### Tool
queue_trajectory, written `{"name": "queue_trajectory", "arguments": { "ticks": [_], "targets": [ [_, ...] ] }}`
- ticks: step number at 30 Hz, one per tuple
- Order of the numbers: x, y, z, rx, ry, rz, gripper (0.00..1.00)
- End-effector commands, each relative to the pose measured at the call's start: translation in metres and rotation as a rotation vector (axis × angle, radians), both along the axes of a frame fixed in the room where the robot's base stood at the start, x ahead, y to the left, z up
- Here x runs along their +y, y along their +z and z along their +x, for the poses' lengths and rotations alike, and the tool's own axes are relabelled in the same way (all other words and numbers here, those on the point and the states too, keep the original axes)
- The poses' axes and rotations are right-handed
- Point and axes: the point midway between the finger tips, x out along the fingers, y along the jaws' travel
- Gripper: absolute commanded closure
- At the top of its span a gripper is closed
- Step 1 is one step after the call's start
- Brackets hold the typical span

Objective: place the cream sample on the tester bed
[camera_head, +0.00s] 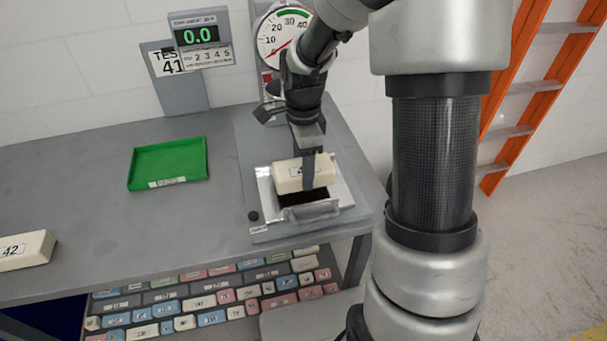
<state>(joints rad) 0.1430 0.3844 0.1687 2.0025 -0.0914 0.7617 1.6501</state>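A cream sample (287,178) with a partly covered label is at the tester, over the dark tester bed (310,197). My gripper (307,171) reaches down from above, with one finger across the near face of this sample. The other finger is hidden behind it. The gripper looks shut on the sample. A dark band shows below the sample, and I cannot tell whether the sample touches the bed. A second cream block (24,250), labelled 42, lies on the table at the far left.
A green tray (168,163) lies empty left of the tester. Several coloured blocks (212,300) fill a shelf below. An orange ladder (520,95) stands at right.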

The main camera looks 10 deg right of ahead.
Motion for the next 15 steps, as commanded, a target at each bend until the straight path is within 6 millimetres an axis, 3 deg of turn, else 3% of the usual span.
{"name": "queue_trajectory", "arguments": {
  "ticks": [5, 15],
  "targets": [
    [0.0, -0.025, 0.0, 0.002, -0.001, 0.001, 0.67],
    [0.0, -0.03, 0.0, 0.0, -0.001, 0.0, 0.67]
  ]
}}
